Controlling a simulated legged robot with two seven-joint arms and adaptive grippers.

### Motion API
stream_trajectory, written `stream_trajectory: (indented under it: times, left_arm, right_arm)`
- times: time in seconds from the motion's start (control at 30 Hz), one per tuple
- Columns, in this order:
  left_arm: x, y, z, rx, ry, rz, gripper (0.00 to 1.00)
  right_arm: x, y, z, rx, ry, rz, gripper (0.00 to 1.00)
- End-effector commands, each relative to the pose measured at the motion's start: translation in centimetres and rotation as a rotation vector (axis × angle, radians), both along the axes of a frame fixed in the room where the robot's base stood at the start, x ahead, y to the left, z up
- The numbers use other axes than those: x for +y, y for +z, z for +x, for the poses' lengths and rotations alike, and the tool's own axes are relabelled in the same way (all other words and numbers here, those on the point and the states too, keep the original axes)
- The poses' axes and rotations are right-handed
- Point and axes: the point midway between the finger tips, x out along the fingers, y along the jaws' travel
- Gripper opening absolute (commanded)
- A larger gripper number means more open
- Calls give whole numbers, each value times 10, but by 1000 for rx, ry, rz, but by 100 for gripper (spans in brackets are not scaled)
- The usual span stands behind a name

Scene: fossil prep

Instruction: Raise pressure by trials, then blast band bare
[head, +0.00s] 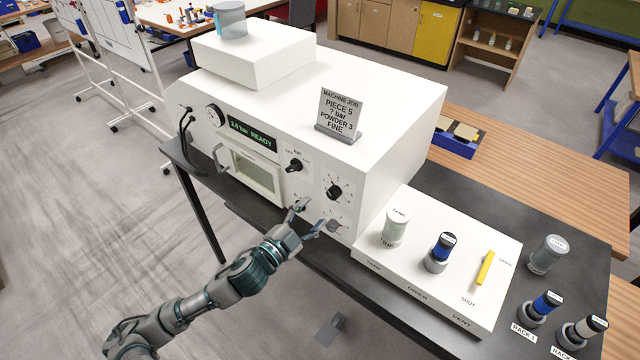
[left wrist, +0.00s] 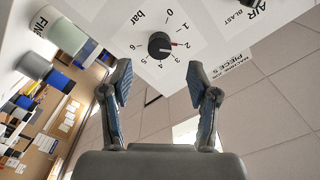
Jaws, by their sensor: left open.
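The white blasting machine (head: 390,110) has a green display (head: 251,136) that appears to read 2.4 bar READY. Its black bar knob (head: 334,192) also shows in the left wrist view (left wrist: 158,44), its red mark near 2. The air/blast knob (head: 294,166) is up and left of it. A window (head: 254,173) is in the front; what is inside cannot be made out. My left gripper (head: 318,214) is open and empty in front of the panel, below the bar knob. In the left wrist view its fingers (left wrist: 158,76) are spread, apart from the knob. My right gripper is out of view.
A job sign (head: 340,112) reads PIECE 5, ? bar, POWDER 3, FINE. At right, a white block holds a pale jar (head: 396,226), a blue-banded cartridge (head: 442,247) and a yellow vent lever (head: 485,268). Another jar (head: 547,254) and two racked cartridges stand beyond.

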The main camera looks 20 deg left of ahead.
Motion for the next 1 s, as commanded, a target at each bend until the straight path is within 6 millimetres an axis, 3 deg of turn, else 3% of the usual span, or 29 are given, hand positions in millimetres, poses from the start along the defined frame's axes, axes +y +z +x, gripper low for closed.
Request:
stream_trajectory:
  times: [0.07, 0.3, 1.0]
  left_arm:
    - [0, 0, 0, 0, 0, 0, 58]
    - [0, 0, 0, 0, 0, 0, 0]
    - [0, 0, 0, 0, 0, 0, 0]
  right_arm:
    - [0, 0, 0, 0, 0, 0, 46]
    - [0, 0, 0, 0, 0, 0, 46]
    - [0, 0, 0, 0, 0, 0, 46]
